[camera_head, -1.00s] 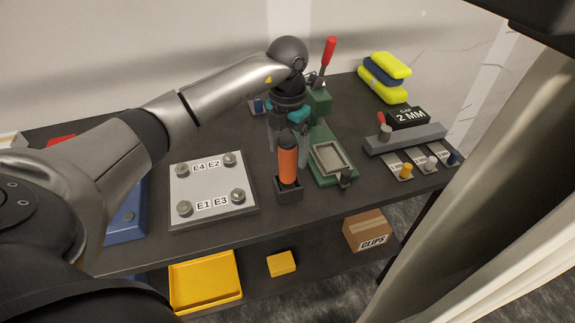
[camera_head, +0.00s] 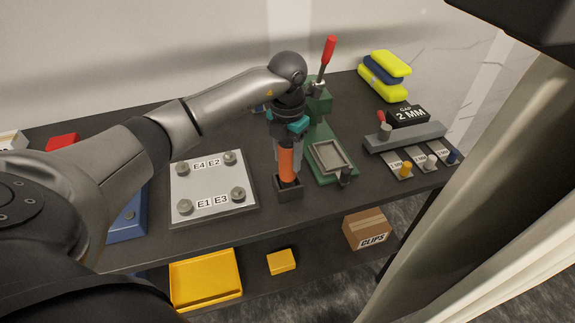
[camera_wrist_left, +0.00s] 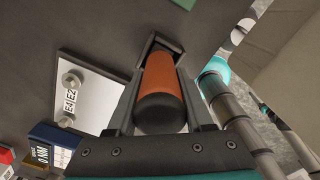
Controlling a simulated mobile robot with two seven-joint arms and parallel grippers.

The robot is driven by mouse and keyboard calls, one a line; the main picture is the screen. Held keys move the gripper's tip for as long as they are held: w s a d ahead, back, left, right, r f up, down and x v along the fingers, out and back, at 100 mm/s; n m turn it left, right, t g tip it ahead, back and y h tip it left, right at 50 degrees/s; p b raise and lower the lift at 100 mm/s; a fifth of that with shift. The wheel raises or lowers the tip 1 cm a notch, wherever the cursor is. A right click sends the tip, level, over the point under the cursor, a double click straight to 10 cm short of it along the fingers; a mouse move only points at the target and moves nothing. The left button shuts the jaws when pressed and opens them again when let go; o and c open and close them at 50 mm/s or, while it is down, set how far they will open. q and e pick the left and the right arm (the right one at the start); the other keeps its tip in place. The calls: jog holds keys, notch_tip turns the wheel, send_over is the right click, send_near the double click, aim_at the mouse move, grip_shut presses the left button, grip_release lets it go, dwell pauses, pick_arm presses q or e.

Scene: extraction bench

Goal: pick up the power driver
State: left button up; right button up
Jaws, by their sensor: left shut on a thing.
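The power driver (camera_head: 287,162) has an orange grip with a dark end and stands upright in a small dark square holder (camera_head: 289,193) on the bench. In the left wrist view the orange grip (camera_wrist_left: 160,75) lies between my two fingers. My left gripper (camera_head: 288,152) comes down over the driver and is shut on it. The driver's lower end is hidden inside the holder. My right gripper does not show.
A white plate with knobs marked E1 to E4 (camera_head: 205,190) lies left of the holder. A green press with a red lever (camera_head: 328,155) stands close on the right. A grey gauge rail (camera_head: 405,138) is farther right. A yellow tray (camera_head: 206,282) is on the lower shelf.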

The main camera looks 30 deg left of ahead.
pick_arm(q)
grip_shut()
jog(key=shift+r, duration=0.2)
